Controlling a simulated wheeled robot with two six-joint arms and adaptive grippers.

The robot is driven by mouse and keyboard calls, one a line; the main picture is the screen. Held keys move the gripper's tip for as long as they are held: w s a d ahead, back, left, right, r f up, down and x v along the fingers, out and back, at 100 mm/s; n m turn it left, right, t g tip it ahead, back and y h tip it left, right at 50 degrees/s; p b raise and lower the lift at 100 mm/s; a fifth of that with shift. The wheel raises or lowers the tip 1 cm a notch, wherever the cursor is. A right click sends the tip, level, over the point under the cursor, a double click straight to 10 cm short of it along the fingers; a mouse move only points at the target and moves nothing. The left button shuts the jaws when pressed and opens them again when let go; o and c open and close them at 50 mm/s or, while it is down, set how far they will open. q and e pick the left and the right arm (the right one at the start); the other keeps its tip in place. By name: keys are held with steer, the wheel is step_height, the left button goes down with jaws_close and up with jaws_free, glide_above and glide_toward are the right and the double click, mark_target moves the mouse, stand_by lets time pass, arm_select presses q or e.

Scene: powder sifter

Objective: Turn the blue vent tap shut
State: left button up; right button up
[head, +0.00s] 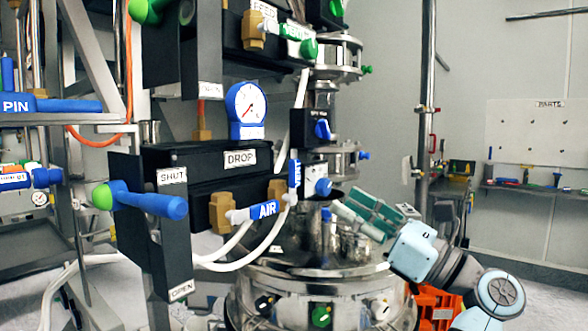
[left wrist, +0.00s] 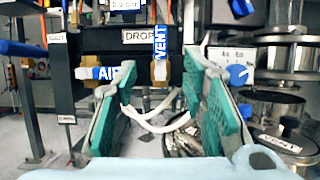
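The blue vent tap (head: 295,172) has a handle lettered VENT that stands upright on a brass body, to the right of the DROP box. In the left wrist view the vent tap (left wrist: 160,43) shows upright near the middle, beyond my fingers. My left gripper (head: 347,200) is to the right of the tap, its green-padded fingers pointing towards it. In the left wrist view my left gripper (left wrist: 150,75) is open with wide-spread fingers and nothing between the pads. It looks apart from the tap. My right gripper is not in view.
The blue AIR tap (head: 264,209) lies level just left of the vent tap, with white hoses (head: 240,250) below. The black DROP box (head: 195,165) is behind. A blue knob (head: 322,187) sits close on the right. A steel vessel (head: 320,290) stands below.

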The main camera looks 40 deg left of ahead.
mark_target(298, 173)
arm_select(q)
steer(key=p+x, duration=0.1)
steer(key=x, duration=1.2)
steer(key=shift+a+r+p, duration=0.15)
steer(key=shift+p, duration=0.15)
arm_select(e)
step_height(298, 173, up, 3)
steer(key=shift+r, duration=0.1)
arm_select(q)
steer(key=shift+c, duration=0.4)
jaws_close()
